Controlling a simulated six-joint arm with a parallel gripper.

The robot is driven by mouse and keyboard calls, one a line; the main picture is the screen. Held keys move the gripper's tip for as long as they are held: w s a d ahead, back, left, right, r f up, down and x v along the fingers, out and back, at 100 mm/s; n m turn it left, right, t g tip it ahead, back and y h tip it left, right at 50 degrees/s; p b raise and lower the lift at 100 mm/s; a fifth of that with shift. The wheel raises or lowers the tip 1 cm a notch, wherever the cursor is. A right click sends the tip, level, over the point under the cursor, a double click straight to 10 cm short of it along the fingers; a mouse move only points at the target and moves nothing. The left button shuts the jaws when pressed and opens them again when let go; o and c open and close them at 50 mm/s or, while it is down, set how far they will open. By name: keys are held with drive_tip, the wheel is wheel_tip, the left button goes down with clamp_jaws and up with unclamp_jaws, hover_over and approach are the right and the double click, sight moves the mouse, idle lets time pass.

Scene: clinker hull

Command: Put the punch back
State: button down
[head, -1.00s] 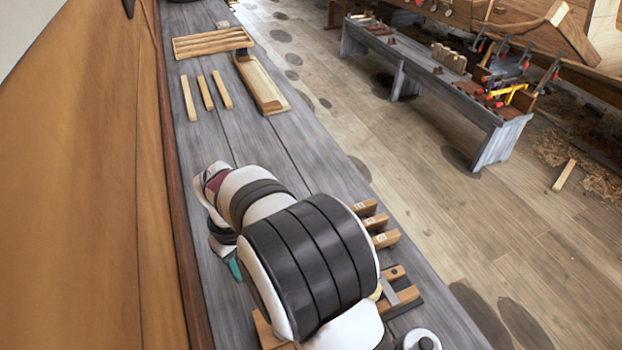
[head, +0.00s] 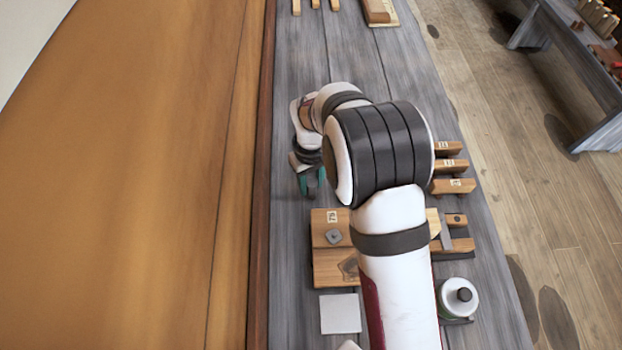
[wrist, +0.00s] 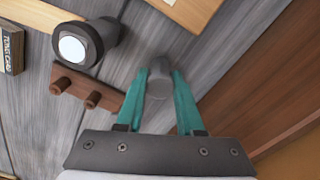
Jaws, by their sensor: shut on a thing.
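My gripper (wrist: 160,88) shows in the wrist view with its teal fingers shut on a grey round-ended thing, which looks like the punch (wrist: 160,76). The punch is seen nearly end-on, so its full length is hidden. In the head view my gripper (head: 310,182) is over the grey bench, left of my arm and just beyond a wooden board (head: 325,262). The board has a small label, a grey angular piece and a dark angular mark on it. My arm covers its right part. The punch cannot be made out in the head view.
In the wrist view a dark cylinder with a pale end (wrist: 75,46) and a brown two-peg rack (wrist: 86,88) are left of my gripper. Labelled wooden blocks (head: 450,165) and a white bottle (head: 457,297) stand right of my arm. A wooden wall (head: 268,200) borders the bench's left.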

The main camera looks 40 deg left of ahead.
drive_tip(key=shift+f, duration=0.4)
drive_tip(key=shift+c, duration=2.3)
unclamp_jaws()
drive_tip(key=shift+r, duration=0.15)
wheel_tip(320, 180, up, 8)
drive_tip(key=shift+f, duration=0.1)
